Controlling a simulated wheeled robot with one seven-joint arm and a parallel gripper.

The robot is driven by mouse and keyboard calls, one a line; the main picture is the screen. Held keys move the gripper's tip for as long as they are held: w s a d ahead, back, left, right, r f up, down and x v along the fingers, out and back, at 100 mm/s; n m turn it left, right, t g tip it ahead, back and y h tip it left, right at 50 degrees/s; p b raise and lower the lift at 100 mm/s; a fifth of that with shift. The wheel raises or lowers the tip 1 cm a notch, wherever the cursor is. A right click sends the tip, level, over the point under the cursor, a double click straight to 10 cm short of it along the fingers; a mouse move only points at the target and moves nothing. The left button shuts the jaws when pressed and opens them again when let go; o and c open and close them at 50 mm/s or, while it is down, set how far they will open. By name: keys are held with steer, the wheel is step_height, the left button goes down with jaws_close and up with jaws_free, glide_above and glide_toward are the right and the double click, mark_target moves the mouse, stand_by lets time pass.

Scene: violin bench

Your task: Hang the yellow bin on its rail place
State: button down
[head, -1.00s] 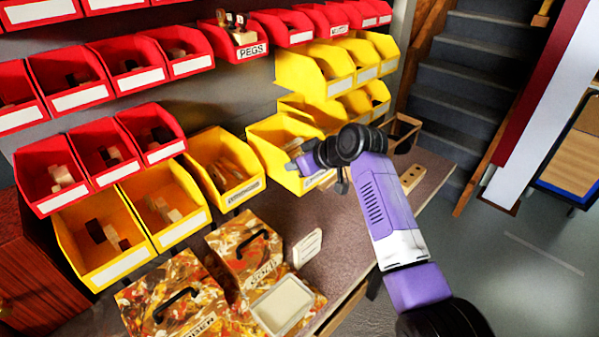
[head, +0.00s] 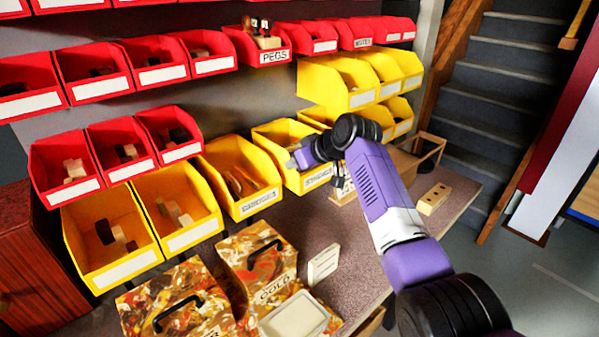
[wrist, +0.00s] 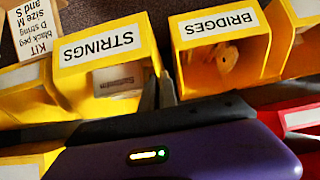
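The yellow bin (head: 273,137) labelled STRINGS is right of the yellow BRIDGES bin (head: 240,172) in the head view, close beside it and roughly level. Its label faces the front. The wrist view is upside down, with the STRINGS bin (wrist: 98,50) at left and the BRIDGES bin (wrist: 220,45) at right. My gripper (head: 297,162) reaches over the STRINGS bin. In the wrist view my gripper's dark fingers (wrist: 158,93) close on the side wall of the STRINGS bin facing BRIDGES. The rail behind and the bin's seating are hidden.
Red bins (head: 124,150) hang above to the left, and stacked yellow bins (head: 340,85) hang at right. A KIT card (head: 343,191) stands near the STRINGS bin. Patterned boxes (head: 250,262) and a white card (head: 323,264) stand on the bench (head: 400,215).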

steer(key=shift+w+d+b, duration=0.35)
steer(key=shift+w+b, duration=0.5)
steer(key=shift+b, duration=0.2)
steer(key=shift+w+r, duration=0.1)
steer(key=shift+w, duration=0.15)
steer(key=shift+r, duration=0.2)
steer(key=shift+w+a+b, duration=0.45)
steer(key=shift+w+b, duration=0.2)
steer(key=shift+b, duration=0.6)
steer(key=shift+w+a+b, duration=0.45)
steer(key=shift+w+b, duration=0.15)
steer(key=shift+b, duration=0.65)
stand_by(2.8)
